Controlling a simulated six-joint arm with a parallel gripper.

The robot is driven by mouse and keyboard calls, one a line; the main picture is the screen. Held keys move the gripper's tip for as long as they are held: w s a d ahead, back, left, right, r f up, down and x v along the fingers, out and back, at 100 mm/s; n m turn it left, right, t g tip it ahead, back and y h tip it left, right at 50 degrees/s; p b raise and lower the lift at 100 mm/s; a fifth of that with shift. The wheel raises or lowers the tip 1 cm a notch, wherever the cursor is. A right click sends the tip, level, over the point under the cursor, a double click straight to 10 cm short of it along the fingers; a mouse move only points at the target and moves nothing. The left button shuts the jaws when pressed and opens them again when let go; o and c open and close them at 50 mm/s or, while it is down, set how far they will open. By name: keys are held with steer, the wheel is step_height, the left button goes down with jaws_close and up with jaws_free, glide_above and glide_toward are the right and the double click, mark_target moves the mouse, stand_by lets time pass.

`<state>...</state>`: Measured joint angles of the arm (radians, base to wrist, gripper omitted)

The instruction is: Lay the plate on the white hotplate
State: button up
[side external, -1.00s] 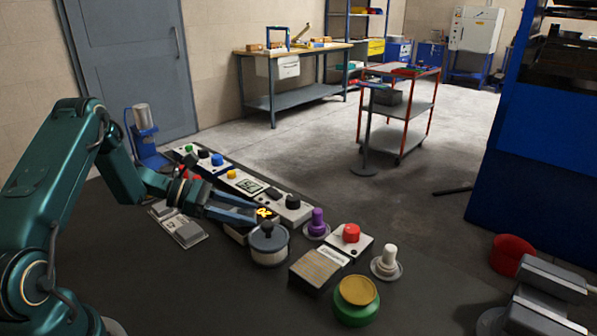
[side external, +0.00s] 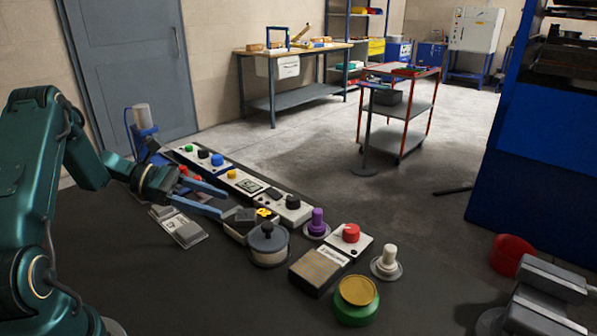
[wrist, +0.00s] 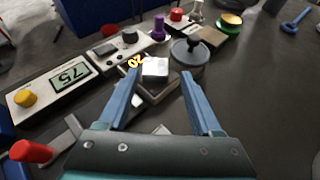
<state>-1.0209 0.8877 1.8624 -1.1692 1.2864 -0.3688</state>
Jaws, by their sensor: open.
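A small flat grey block (side external: 240,216), which I take for the plate, lies on a square grey unit (side external: 233,232) with a yellow marking. In the wrist view the block (wrist: 155,68) looks pale on top and sits near the unit's far edge. I cannot tell for sure whether this unit is the white hotplate. My gripper (side external: 227,204) is open and empty, its two blue fingers (wrist: 160,88) spread apart. It is short of the block, apart from it, with the block beyond the fingertips in the wrist view.
A grey round pot with a knob (side external: 268,245) stands close beside the unit. White control boxes with coloured knobs (side external: 247,184) form a row behind. A purple knob (side external: 317,223), a red-knobbed box (side external: 350,236) and a green-gold canister (side external: 356,302) stand to the right. The front tabletop is clear.

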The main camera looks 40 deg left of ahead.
steer(key=s+d+r+m+g+y, duration=0.1)
steer(key=s+d+r+m+g, duration=0.2)
steer(key=d+m, duration=0.3)
steer(key=s+d+r+m+g+y, duration=0.1)
steer(key=s+d+r+m+g, duration=0.15)
steer(key=d+m, duration=0.4)
steer(key=s+d+r+m+t+y, duration=0.1)
steer(key=s+d+r+m+y, duration=0.1)
steer(key=s+m, duration=0.3)
steer(key=s+d+r+m+t+y, duration=0.1)
steer(key=s+r+m+y, duration=0.1)
steer(key=s+m+y, duration=0.3)
steer(key=m, duration=0.4)
steer(key=shift+d+r+y, duration=0.2)
steer(key=shift+d+y, duration=0.1)
steer(key=shift+d, duration=0.05)
steer(key=shift+s, duration=0.1)
